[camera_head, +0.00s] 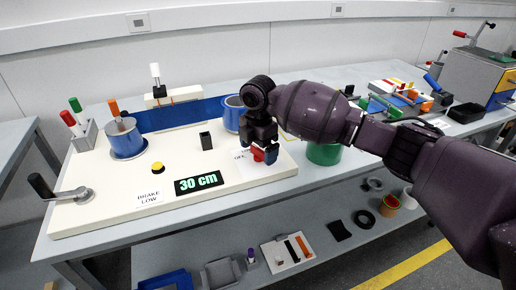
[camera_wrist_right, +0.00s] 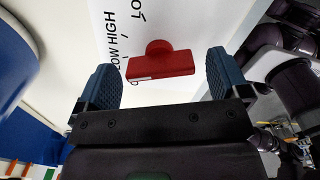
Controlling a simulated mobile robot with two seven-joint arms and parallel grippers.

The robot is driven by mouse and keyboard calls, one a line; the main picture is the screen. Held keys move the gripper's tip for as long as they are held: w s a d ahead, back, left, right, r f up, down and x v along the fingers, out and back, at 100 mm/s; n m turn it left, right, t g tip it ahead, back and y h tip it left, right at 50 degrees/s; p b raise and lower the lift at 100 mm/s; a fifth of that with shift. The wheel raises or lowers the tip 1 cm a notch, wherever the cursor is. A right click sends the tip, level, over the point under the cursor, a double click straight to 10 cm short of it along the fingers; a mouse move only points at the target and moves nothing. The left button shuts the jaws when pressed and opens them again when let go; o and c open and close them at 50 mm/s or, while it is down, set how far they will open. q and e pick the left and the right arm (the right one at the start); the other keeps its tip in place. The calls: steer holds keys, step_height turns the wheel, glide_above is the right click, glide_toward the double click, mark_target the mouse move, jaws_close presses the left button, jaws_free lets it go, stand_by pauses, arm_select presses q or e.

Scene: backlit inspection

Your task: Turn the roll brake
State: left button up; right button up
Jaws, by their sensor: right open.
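The roll brake is a red knob (camera_head: 257,154) on the right part of the white board (camera_head: 110,208). In the right wrist view the red knob (camera_wrist_right: 160,66) has a bar-shaped handle and a round hub, over a printed dial reading LOW and HIGH. My right gripper (camera_head: 259,148) is over the knob, with its blue fingers open and one to each side of it. In the right wrist view the gripper (camera_wrist_right: 161,80) shows a gap between each finger and the bar. The fingers partly hide the knob in the head view. My left gripper is not in view.
A display (camera_head: 198,183) reads 30 cm and a card (camera_head: 148,198) reads BRAKE LOW. A yellow button (camera_head: 157,168), a small black block (camera_head: 206,141) and blue rolls (camera_head: 122,138) stand on the board. A crank (camera_head: 62,190) is at the left. A green cylinder (camera_head: 324,153) is right of the gripper.

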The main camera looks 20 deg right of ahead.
steer(key=c, duration=0.9)
steer(key=shift+r+m+p, duration=0.25)
steer(key=shift+m+p, duration=0.25)
steer(key=shift+p, duration=0.2)
steer(key=shift+c, duration=0.2)
steer(key=shift+r+m+p, duration=0.15)
steer(key=shift+m+p, duration=0.55)
steer(key=shift+p, duration=0.1)
steer(key=m+p, duration=1.1)
steer(key=shift+f+m, duration=0.3)
steer(key=shift+m, duration=0.1)
steer(key=shift+w+m+p, duration=0.1)
steer(key=shift+m+p, duration=0.4)
steer(key=shift+p, duration=0.15)
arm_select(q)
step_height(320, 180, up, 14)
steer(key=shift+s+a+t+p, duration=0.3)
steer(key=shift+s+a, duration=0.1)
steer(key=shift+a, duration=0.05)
arm_select(e)
steer(key=shift+f+m, duration=0.15)
steer(key=shift+m, duration=0.35)
